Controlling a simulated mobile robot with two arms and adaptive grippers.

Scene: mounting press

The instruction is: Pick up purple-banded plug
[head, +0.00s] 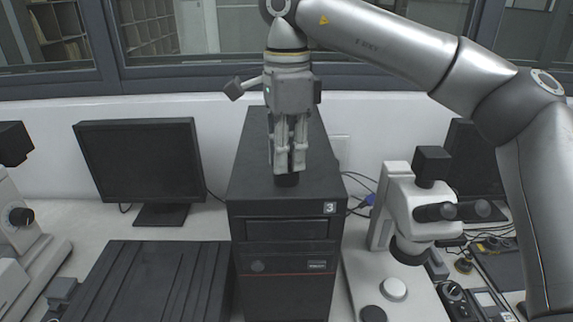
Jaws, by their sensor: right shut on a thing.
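My right gripper (290,167) points straight down over the top of the black tower-shaped unit (262,210) marked 3. Its fingers are shut on a small dark plug (288,181), which shows just below the fingertips near the front edge of the unit's top. No purple band can be made out on the plug, as the fingers cover its upper part. I cannot tell whether the plug touches the top surface. My left gripper is not in view.
A black monitor (140,165) stands left of the unit, behind a ribbed dark case (155,280). A white microscope (422,210) stands close on the right, with cables and small devices beyond it. Another microscope (25,235) is at the left edge. Windows line the back wall.

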